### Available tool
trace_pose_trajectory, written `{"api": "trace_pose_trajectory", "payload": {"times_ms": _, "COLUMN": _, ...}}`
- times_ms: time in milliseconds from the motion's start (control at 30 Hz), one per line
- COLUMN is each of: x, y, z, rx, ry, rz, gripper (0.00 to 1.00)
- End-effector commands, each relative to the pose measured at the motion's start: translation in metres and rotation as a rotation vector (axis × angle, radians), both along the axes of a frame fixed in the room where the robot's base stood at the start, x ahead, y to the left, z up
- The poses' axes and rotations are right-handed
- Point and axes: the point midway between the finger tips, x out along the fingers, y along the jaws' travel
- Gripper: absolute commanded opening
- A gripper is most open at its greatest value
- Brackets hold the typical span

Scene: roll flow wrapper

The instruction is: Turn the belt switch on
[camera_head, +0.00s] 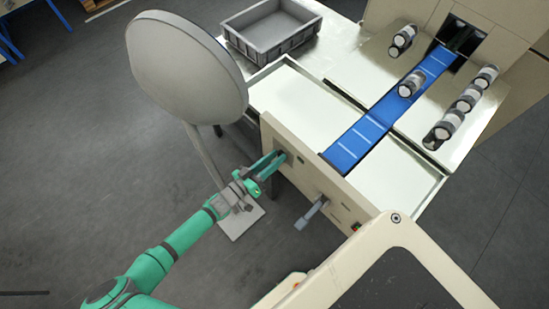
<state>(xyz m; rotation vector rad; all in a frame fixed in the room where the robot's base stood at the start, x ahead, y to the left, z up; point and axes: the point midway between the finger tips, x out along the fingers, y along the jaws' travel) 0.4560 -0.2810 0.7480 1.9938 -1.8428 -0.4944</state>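My green gripper (277,160) reaches to the left part of the cream machine's front panel (326,190). Its fingertips are at or very near a small dark fitting on that panel. The fingers hide most of this fitting, so I cannot tell whether it is the belt switch or which way it is set. I also cannot tell whether the fingers touch it or how far apart they are. The blue belt (372,123) runs back from behind the panel into a dark opening.
A grey lever (311,212) sticks out from the panel, right of my gripper. A small red-and-green control (356,227) sits farther right. Several rolls stand or lie around the belt, one on it (410,84). A grey crate (271,27) is at the back. A round stool (187,68) is at left.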

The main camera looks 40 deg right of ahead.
Motion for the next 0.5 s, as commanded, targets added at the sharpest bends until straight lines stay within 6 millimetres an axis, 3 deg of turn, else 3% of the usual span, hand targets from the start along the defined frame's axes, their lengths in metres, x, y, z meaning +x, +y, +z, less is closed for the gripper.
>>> {"api": "trace_pose_trajectory", "payload": {"times_ms": 133, "x": 0.0000, "y": 0.0001, "z": 0.0000, "rx": 0.000, "ry": 0.000, "rz": 0.000, "gripper": 0.27}}
{"api": "trace_pose_trajectory", "payload": {"times_ms": 233, "x": 0.0001, "y": 0.0002, "z": 0.0000, "rx": 0.000, "ry": 0.000, "rz": 0.000, "gripper": 0.03}}
{"api": "trace_pose_trajectory", "payload": {"times_ms": 500, "x": 0.0002, "y": 0.0000, "z": 0.0000, "rx": 0.001, "ry": -0.014, "rz": 0.001, "gripper": 0.03}}
